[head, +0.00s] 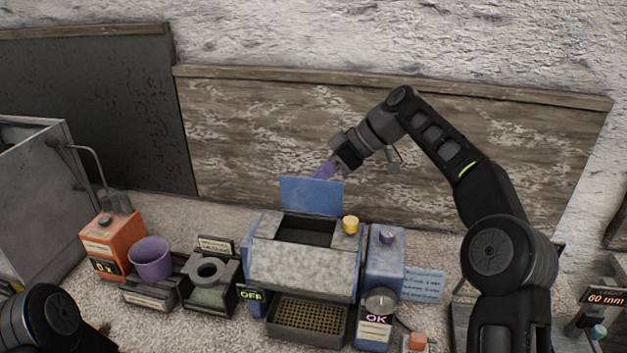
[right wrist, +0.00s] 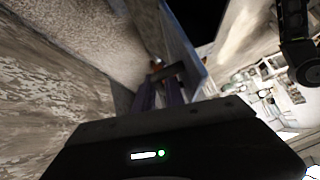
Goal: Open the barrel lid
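The barrel is a pale, speckled drum (head: 300,268) in a blue housing at the middle of the bench. Its blue lid (head: 311,196) stands upright at the back edge, and the dark opening (head: 305,231) shows in front of it. My right gripper (head: 322,172) reaches down behind the top of the lid, and its purple fingers are partly hidden by it. In the right wrist view the fingers (right wrist: 159,92) point at the area beside a bluish panel; whether they touch it or hold anything is unclear. My left gripper is out of view; only part of my left arm shows.
A yellow knob (head: 351,225) sits at the drum's top right, next to a blue OK box (head: 380,285). A perforated tray (head: 308,318) lies below. A purple cup (head: 152,258) and orange canister (head: 116,243) stand left. A wooden board (head: 250,130) rises behind.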

